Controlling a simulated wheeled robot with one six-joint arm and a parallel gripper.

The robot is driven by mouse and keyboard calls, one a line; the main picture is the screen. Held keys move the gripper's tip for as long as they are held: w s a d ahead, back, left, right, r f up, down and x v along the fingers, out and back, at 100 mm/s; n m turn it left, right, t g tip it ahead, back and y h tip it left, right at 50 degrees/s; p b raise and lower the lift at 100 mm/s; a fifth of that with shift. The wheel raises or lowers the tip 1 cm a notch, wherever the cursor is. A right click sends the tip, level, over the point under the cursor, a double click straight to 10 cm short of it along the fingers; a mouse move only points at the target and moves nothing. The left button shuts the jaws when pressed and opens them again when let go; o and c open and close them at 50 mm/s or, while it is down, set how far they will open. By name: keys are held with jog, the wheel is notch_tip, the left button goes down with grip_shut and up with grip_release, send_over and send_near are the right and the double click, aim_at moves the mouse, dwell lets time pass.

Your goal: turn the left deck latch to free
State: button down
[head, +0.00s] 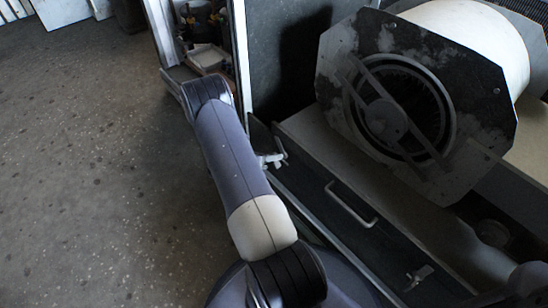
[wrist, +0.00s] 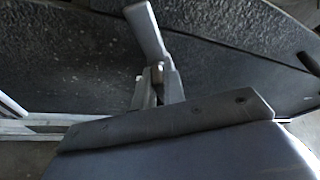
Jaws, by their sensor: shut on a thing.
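The left deck latch (wrist: 146,32) is a pale grey lever in the wrist view, leaning up and to the left against a dark speckled surface. My gripper (wrist: 158,78) is shut on its lower part, with a finger on each side. In the head view the left latch (head: 273,158) shows as a small pale piece just right of my forearm, at the left end of the deck front. My gripper is mostly hidden there behind my arm. A second latch (head: 418,277) sits at the right end of the deck front.
The deck's dark front panel (head: 318,196) has a bar handle (head: 352,205) between the latches. The blower housing (head: 400,110), with a round grille and white drum, stands on the deck. An open cabinet (head: 205,45) stands behind my arm. The floor at left is clear.

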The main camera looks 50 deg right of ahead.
jog(key=n, duration=0.1)
jog(key=n+g+b, duration=0.1)
jog(key=n+g, duration=0.1)
jog(key=n, duration=0.1)
jog(key=shift+w+f+h+b, duration=0.25)
jog(key=shift+f+h+b, duration=0.05)
jog(key=shift+f, duration=0.1)
jog(key=n, duration=0.1)
jog(key=n+g+h+b, duration=0.1)
jog(key=n, duration=0.1)
jog(key=n+b, duration=0.1)
jog(key=shift+w+f+g, duration=0.1)
jog(key=shift+f+g, duration=0.15)
jog(key=shift+g, duration=0.05)
jog(key=shift+n+h, duration=0.3)
jog(key=shift+n, duration=0.1)
jog(key=c, duration=1.5)
grip_release()
jog(key=p+v, duration=0.1)
jog(key=v, duration=0.9)
jog(key=shift+w+a+p, duration=0.2)
jog(key=shift+a+p, duration=0.1)
